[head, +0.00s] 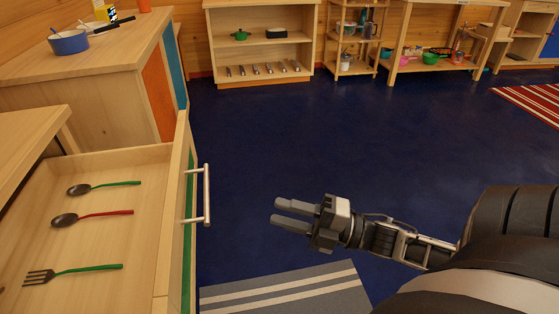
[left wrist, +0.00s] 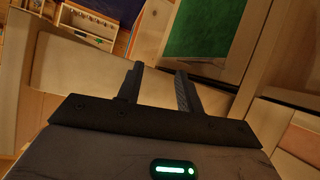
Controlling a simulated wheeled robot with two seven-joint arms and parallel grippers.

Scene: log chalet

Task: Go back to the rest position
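My right gripper (head: 275,210) is over the blue floor in the head view, to the right of the open drawer and apart from it. Its two fingers are spaced apart with nothing between them. My left gripper (left wrist: 158,72) shows only in the left wrist view; its fingers are apart and empty. Wooden furniture parts and a green panel (left wrist: 202,28) lie beyond its fingers. The left arm is not in the head view.
The open drawer (head: 165,240) with a metal handle (head: 206,195) holds a green-handled spoon (head: 105,186), a red-handled spoon (head: 92,216) and a green-handled fork (head: 72,273). A blue pot (head: 68,43) stands on the counter. A striped rug (head: 285,290) lies below. The middle floor is clear.

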